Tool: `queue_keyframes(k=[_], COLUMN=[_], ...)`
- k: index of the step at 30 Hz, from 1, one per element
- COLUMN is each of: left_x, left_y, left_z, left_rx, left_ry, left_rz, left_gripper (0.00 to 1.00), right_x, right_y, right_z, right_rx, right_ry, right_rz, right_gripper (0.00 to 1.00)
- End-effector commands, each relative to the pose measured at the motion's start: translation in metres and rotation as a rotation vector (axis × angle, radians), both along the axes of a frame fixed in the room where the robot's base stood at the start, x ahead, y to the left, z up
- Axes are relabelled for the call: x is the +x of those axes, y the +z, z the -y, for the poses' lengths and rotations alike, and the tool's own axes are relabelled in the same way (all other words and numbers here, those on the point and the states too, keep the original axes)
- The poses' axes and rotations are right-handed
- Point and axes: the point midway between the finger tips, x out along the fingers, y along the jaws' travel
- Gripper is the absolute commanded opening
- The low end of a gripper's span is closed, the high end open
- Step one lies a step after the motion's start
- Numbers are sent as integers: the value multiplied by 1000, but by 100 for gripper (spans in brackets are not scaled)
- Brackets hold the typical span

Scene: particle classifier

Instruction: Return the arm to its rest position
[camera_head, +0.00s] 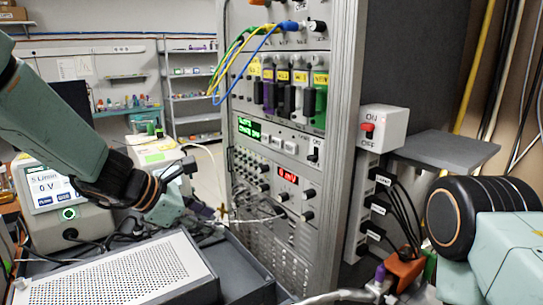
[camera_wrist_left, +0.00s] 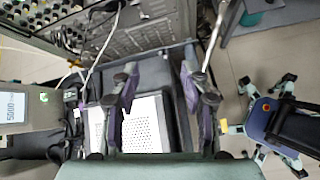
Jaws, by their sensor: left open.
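My left arm (camera_head: 62,125) comes in from the left in the head view and reaches down toward the front of the instrument rack. My left gripper (camera_head: 205,206) is beside the lower rack panel, above the dark bench area. In the left wrist view its two purple-grey fingers (camera_wrist_left: 160,90) stand wide apart with nothing held between them. Below them lie the perforated white box and a dark surface. Part of my right arm (camera_head: 490,220) shows at the right edge of the head view. My right gripper is not in view.
The tall rack (camera_head: 285,130) carries panels, knobs and coloured cables. A white perforated box (camera_head: 120,275) stands in front. A display unit (camera_head: 50,190) stands at left. An ON/OFF switch box (camera_head: 383,127) and an orange box (camera_head: 403,270) are at right. Loose cables hang near my left gripper.

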Motion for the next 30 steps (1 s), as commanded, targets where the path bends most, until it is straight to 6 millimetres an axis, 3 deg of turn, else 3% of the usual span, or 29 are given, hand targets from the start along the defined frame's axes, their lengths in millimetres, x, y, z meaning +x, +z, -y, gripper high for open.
queue_keyframes(k=[1,6,11,15,21,30], left_x=[-14,-69,-135,-203,-300,-394], left_y=[-32,-126,-202,-258,-311,-333], left_z=[-7,-36,-69,-98,-121,-99], left_rx=[75,346,597,800,977,944], left_ry=[-30,-181,-410,-703,-1236,-1750], left_rz=[-35,-123,-185,-208,-108,207], left_gripper=[46,46,46,46,46,46], right_x=[0,0,0,0,0,0], right_y=[0,0,0,0,0,0], right_z=[0,0,0,0,0,0], right_rx=[0,0,0,0,0,0], right_ry=[0,0,0,0,0,0], right_rz=[0,0,0,0,-1,0], right_gripper=[0,0,0,0,0,0])
